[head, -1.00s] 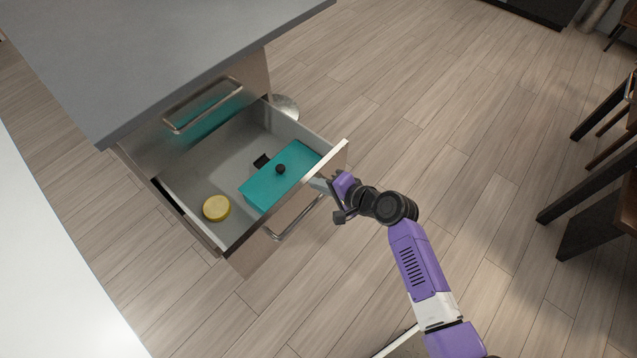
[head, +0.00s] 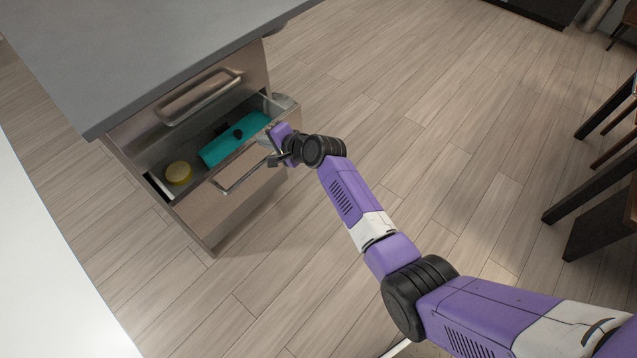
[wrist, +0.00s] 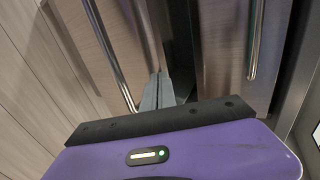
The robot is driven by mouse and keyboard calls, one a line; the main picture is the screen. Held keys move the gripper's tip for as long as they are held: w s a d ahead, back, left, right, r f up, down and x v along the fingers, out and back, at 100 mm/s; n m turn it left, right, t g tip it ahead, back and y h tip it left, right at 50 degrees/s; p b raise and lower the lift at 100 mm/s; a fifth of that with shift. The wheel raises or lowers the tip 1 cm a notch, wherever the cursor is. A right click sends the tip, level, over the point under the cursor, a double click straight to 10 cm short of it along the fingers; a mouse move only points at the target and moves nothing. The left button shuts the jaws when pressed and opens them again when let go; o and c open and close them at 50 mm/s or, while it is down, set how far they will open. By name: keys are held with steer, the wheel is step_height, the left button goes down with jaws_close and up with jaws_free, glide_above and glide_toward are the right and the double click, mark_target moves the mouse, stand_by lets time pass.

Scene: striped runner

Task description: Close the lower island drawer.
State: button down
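The lower island drawer (head: 237,207) is partly open, its front panel standing out from the island. Its bar handle (head: 245,172) runs across the front and also shows in the wrist view (wrist: 110,55). Inside lie a teal box (head: 235,138) with a dark knob and a yellow round object (head: 178,173). My gripper (head: 271,150) is at the right end of the drawer front, near its top edge. In the wrist view its grey fingers (wrist: 157,92) lie together with nothing seen between them. Exact contact with the panel is hard to tell.
The upper drawer (head: 165,112) with its own handle looks closed under the grey countertop (head: 160,50). Wood floor (head: 430,130) is open to the right; dark furniture (head: 600,200) stands at the far right.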

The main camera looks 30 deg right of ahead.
steer(key=w+a+b, duration=0.3)
steer(key=w+b, duration=0.2)
steer(key=w, duration=0.4)
steer(key=shift+f, duration=0.1)
